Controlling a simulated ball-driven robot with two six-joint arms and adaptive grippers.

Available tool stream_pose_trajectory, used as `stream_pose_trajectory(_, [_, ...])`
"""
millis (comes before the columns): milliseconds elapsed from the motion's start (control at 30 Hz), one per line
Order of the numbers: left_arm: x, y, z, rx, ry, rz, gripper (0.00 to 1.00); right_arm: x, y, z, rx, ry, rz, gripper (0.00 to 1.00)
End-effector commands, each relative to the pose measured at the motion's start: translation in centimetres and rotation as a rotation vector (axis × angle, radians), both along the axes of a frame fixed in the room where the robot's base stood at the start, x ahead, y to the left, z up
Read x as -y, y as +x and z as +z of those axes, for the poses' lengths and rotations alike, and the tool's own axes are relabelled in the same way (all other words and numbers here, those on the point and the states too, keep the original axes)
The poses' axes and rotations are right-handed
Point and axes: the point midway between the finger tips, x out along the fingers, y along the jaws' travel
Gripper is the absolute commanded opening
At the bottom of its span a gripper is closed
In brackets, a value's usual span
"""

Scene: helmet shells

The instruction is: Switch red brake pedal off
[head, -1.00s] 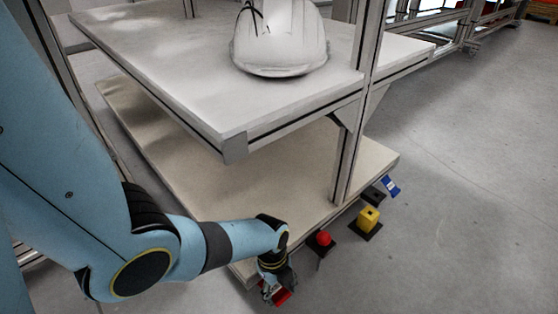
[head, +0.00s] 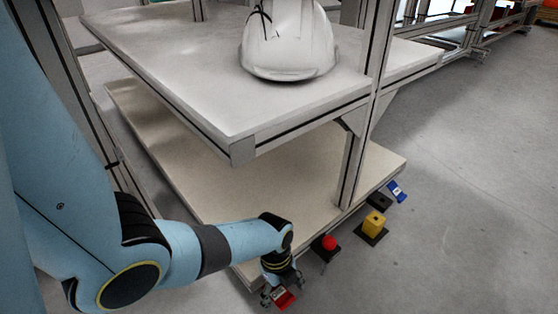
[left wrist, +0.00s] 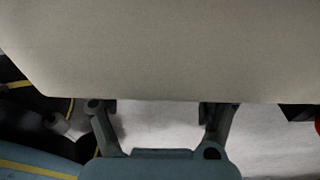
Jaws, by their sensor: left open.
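The red brake pedal (head: 284,299) is a small flat red plate low in the head view, beside the front corner of the lower shelf. My left gripper (head: 282,287) points down right at it, partly covering it; whether they touch I cannot tell. In the left wrist view the two fingers (left wrist: 158,128) are apart with grey floor between them. The pedal cannot be made out there. My right gripper is in neither view.
The lower shelf board (head: 240,180) lies close to my left wrist and fills the upper left wrist view (left wrist: 160,50). A red button (head: 330,243), yellow block (head: 374,224) and blue pedal (head: 397,191) line its right edge. A white helmet (head: 290,45) sits above. Floor at right is clear.

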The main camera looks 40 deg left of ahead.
Motion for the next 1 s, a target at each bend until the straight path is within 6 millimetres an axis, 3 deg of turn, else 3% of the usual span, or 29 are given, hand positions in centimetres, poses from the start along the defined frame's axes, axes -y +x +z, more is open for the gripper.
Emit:
stream_pose_trajectory(500, [-1.3,-0.1,8.9,-0.002,0.0,0.0,0.79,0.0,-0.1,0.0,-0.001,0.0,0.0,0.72])
stream_pose_trajectory(700, [-1.3,-0.1,10.1,-0.005,-0.003,-0.001,0.79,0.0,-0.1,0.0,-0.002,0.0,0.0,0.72])
stream_pose_trajectory(1000, [-1.3,-0.1,10.2,-0.005,-0.002,-0.001,0.79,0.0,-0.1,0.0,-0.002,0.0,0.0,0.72])
